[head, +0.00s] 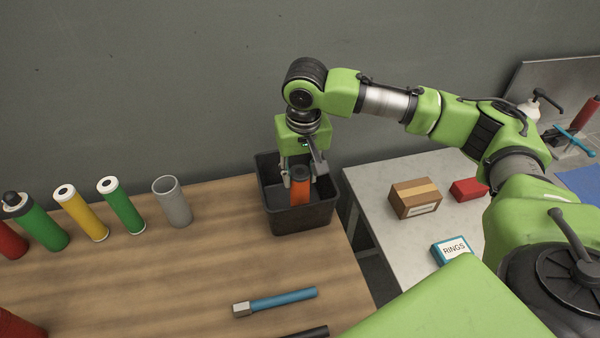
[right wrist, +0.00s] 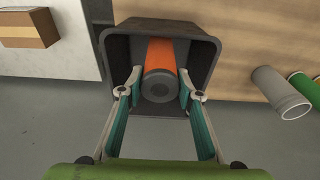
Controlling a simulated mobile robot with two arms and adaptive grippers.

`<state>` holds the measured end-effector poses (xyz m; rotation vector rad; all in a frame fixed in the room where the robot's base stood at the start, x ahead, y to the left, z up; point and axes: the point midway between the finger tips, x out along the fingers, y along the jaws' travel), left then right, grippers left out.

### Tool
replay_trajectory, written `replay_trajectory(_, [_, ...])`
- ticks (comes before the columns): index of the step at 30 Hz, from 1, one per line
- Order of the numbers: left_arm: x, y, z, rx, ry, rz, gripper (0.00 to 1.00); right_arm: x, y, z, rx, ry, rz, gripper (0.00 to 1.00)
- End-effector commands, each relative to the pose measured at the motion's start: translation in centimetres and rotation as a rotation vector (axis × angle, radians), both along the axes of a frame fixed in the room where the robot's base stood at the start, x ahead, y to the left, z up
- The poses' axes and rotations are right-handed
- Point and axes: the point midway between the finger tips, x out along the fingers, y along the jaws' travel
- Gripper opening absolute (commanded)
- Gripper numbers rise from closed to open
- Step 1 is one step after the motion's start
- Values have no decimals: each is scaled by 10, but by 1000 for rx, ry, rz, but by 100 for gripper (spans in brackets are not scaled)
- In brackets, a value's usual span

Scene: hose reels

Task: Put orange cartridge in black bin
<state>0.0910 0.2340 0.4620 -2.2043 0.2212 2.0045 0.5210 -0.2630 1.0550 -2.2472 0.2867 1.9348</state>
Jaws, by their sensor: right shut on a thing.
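The orange cartridge (head: 300,187) has a dark end cap and is upright inside the black bin (head: 300,219). The bin stands at the right end of the wooden table. My right gripper (head: 300,176) reaches down into the bin and is shut on the cartridge near its capped end. In the right wrist view, the two fingers (right wrist: 160,88) flank the orange cartridge (right wrist: 160,54) within the walls of the black bin (right wrist: 205,47). Whether the cartridge's lower end touches the bin floor cannot be told. My left gripper is not in view.
A grey tube (head: 173,202), green cartridge (head: 122,205) and yellow cartridge (head: 81,213) stand left of the bin. A blue-handled tool (head: 275,301) lies in front. A cardboard box (head: 414,198), red box (head: 469,189) and RINGS box (head: 452,249) sit on the pale table at right.

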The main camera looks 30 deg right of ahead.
Motion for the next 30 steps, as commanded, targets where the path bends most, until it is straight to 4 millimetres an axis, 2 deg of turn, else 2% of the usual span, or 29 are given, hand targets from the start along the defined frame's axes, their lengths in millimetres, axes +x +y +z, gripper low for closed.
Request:
replay_trajectory(3, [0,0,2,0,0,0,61,0,0,-6,1,-1,0,0])
replay_trajectory(13, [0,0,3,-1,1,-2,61,0,0,-9,0,0,-1,0])
replay_trajectory(14, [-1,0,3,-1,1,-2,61,0,0,-9,0,-1,-1,38])
replay_trajectory(15, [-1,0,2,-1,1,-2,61,0,0,-9,0,-1,-1,48])
replay_trajectory(26, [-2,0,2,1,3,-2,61,0,0,-8,0,-1,-1,49])
replay_trajectory(30, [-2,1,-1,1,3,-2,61,0,0,2,0,-3,-1,49])
